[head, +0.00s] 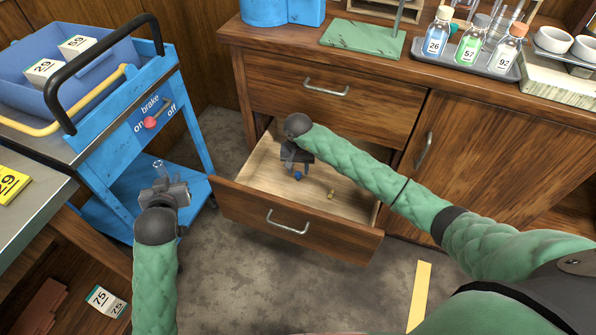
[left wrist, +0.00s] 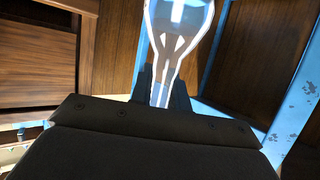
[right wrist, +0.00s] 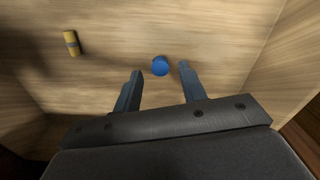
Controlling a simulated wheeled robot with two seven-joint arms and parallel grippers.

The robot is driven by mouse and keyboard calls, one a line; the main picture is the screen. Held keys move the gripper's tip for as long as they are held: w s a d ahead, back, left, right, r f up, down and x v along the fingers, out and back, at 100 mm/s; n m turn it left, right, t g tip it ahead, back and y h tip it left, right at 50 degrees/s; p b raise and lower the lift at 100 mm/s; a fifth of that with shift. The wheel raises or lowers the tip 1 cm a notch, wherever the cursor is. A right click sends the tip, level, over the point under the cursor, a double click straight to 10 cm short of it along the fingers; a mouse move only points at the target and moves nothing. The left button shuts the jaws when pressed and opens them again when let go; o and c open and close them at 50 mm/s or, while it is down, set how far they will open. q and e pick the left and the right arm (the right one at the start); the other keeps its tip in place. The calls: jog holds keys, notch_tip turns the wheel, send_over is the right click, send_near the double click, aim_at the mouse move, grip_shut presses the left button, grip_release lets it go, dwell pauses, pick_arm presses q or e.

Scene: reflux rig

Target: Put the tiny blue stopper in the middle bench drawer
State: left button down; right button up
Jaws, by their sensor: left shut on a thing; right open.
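The tiny blue stopper (head: 298,176) is inside the open middle bench drawer (head: 253,175), on or just above its pale wooden floor. It also shows in the right wrist view (right wrist: 160,66), just beyond and between my fingertips. My right gripper (head: 296,168) is open inside the drawer, over the stopper; its two fingers (right wrist: 157,75) stand apart and hold nothing. My left gripper (head: 162,180) is shut on a clear glass piece (left wrist: 178,40), which sticks up from the fingers beside the blue cart. Its lower end is hidden by the gripper.
A small yellow-brown cylinder (head: 331,195) lies in the drawer, right of the stopper. The blue cart (head: 150,120) stands at left. A tray (head: 470,52) with several numbered bottles is on the bench top. A closed drawer (head: 330,90) is above the open one.

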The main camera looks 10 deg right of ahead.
aim_at(298, 175)
jog(key=shift+r, duration=2.7)
jog(key=shift+s, duration=0.1)
